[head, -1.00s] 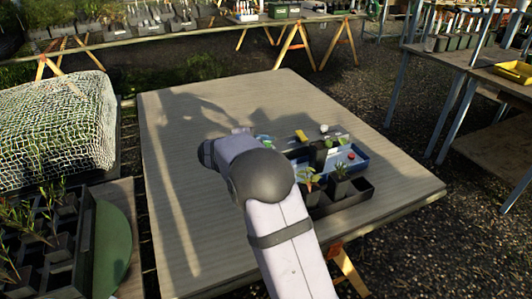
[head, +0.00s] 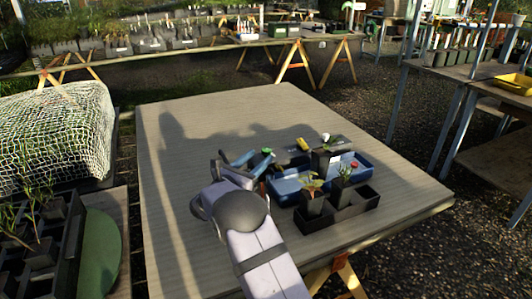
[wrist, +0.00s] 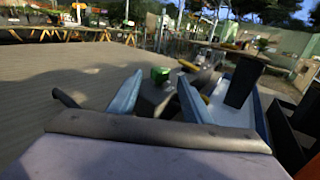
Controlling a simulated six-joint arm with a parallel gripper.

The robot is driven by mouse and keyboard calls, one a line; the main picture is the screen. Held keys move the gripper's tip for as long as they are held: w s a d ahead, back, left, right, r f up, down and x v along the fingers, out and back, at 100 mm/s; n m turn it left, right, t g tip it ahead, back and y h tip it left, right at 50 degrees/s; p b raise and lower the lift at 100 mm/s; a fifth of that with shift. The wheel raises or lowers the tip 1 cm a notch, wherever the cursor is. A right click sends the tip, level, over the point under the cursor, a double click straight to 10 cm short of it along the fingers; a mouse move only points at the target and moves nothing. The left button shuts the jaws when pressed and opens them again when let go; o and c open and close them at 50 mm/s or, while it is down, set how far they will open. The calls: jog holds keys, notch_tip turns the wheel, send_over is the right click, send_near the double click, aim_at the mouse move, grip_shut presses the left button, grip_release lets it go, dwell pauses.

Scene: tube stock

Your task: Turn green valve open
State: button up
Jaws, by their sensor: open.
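The green valve handle (head: 267,151) is a small green piece near the left end of the blue tray on the table. In the wrist view the green handle (wrist: 160,74) sits on a dark body, straight ahead between my fingers. My gripper (head: 258,162) is open, with its two blue-grey fingers spread and pointing towards the valve. In the wrist view my gripper (wrist: 158,88) has nothing held between its fingers. I cannot tell whether a finger touches the valve. The valve's lower part is partly hidden by my gripper in the head view.
The blue tray (head: 284,188) lies right of my gripper. A black pot carrier (head: 345,213) with small plants stands in front of it. A yellow item (head: 303,144) and a white knob (head: 325,136) lie behind. The left of the wooden table (head: 180,190) is clear.

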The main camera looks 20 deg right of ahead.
aim_at(264, 154)
jog(key=shift+x, duration=2.85)
jog(key=shift+c, duration=0.4)
jog(key=c, duration=1)
